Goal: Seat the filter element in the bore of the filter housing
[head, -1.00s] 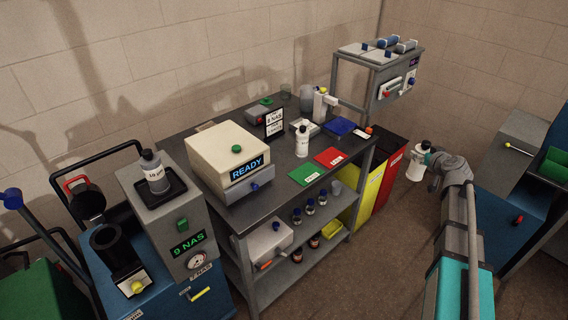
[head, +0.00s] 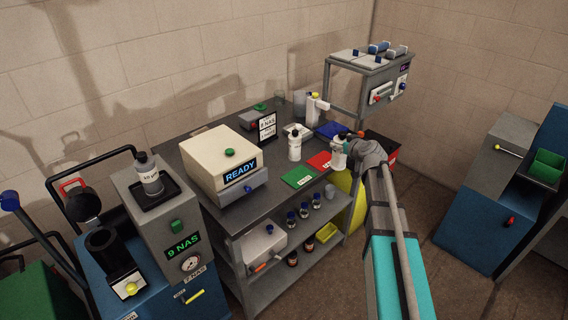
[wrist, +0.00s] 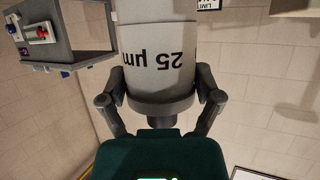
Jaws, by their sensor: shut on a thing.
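My gripper (head: 350,150) is shut on a white filter element (head: 338,158) and holds it in the air in front of the bench's right end. In the wrist view the element (wrist: 158,50) carries an upside-down "25 µm" label, and both fingers press on its grey end cap. The filter housing (head: 104,246) seems to be the dark open cup on the blue unit at the far left, well away from my gripper. Its black cap (head: 86,206) stands open beside it. The inside of the bore is not clear.
Another white element (head: 149,178) stands in a black tray on the grey box by the housing. The bench (head: 262,207) carries a beige "READY" machine (head: 220,160), a white bottle (head: 295,148) and coloured mats. A raised test stand (head: 372,66) is behind. Open floor lies right.

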